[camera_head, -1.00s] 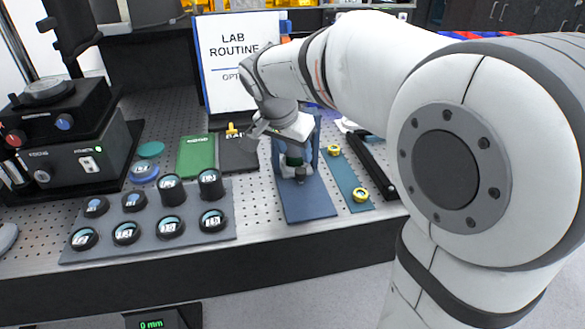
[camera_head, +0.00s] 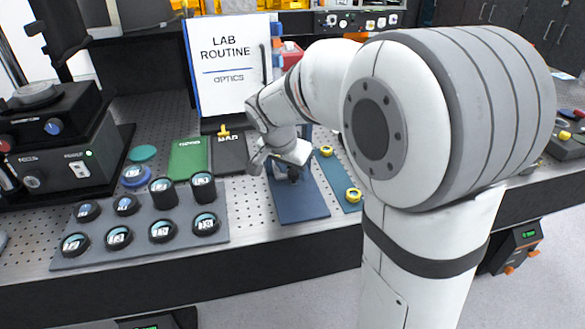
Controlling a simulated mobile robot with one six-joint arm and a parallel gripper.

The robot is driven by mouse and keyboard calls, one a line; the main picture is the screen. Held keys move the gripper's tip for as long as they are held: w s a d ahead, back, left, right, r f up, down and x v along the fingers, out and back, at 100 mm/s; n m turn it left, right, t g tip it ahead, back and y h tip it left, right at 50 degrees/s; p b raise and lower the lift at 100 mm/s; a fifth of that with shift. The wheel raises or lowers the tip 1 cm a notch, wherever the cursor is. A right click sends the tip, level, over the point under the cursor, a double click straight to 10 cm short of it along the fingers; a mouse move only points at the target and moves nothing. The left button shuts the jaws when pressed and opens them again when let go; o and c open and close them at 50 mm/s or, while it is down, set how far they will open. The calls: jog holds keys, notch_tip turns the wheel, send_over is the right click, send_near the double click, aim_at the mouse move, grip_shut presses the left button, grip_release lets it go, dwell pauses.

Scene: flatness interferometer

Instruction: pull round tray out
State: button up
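The black interferometer unit (camera_head: 62,140) stands at the far left, with a round dark disc (camera_head: 37,94) on top. I cannot tell whether this disc is the round tray; no other pulled-out tray shows clearly. My gripper (camera_head: 284,166) is well to the right of the unit, low over a blue stand with a flat base plate (camera_head: 301,204). Its fingers are small and partly hidden by its own body, so I cannot tell whether it is open or holds anything.
A grey rack (camera_head: 140,240) with several round labelled optics lies between the unit and my gripper. A green mat (camera_head: 188,158) and a dark mat (camera_head: 231,154) lie behind it. A "LAB ROUTINE" board (camera_head: 228,70) stands behind. A blue strip (camera_head: 334,172) with yellow rings lies right.

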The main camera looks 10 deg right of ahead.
grip_shut()
dwell(0.3)
